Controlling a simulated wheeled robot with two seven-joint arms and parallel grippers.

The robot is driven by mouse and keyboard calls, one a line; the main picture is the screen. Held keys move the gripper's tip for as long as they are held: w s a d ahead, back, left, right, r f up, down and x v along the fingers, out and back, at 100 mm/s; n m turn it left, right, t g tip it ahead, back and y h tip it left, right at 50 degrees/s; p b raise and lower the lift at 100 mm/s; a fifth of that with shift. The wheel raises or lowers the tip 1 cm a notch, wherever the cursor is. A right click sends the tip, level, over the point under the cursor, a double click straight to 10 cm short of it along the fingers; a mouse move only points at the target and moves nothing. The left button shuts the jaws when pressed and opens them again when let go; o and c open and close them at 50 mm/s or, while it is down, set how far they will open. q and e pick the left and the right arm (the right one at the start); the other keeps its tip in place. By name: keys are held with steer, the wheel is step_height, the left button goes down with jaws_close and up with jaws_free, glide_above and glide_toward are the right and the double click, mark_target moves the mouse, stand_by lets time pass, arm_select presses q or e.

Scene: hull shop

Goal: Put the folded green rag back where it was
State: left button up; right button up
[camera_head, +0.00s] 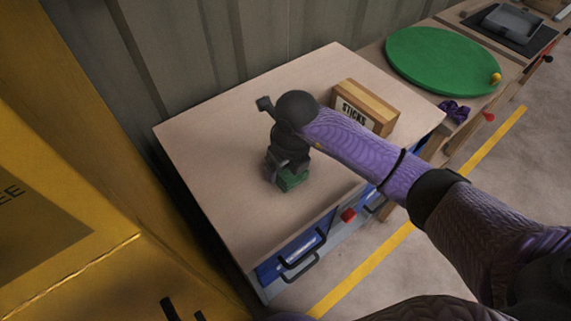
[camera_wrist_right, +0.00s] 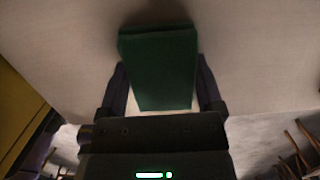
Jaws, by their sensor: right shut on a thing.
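The folded green rag (camera_head: 291,182) is at the fingers of my right gripper (camera_head: 284,178), over the front-left part of the wooden worktop (camera_head: 220,150). In the right wrist view the rag (camera_wrist_right: 160,65) is a dark green block between the two fingers of my right gripper (camera_wrist_right: 163,90), which is shut on it. The gripper points down at the worktop. I cannot tell whether the rag touches the surface. The hand hides part of the rag in the head view. My left gripper is not clearly in view.
A box labelled STICKS (camera_head: 362,104) stands on the worktop behind my right forearm. A round green board (camera_head: 440,58) with a yellow knob lies on the bench at the right, near a purple cloth (camera_head: 453,111). A yellow cabinet (camera_head: 60,200) stands at the left. The worktop's left side is clear.

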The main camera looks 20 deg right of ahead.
steer(key=shift+f, duration=0.2)
steer(key=o, duration=1)
steer(key=shift+r, duration=0.1)
steer(key=shift+c, duration=0.2)
arm_select(q)
steer(key=shift+t+h, duration=0.3)
steer(key=shift+t, duration=0.1)
steer(key=r+p, duration=0.1)
steer(key=w+d+r+p, duration=0.1)
steer(key=r+p, duration=0.1)
steer(key=w+d+r+p, duration=0.1)
steer(key=shift+r+p, duration=0.25)
steer(key=shift+p, duration=0.15)
arm_select(e)
step_height(320, 180, up, 12)
steer(key=s, duration=0.1)
steer(key=shift+s+d, duration=0.3)
steer(key=shift+s, duration=0.05)
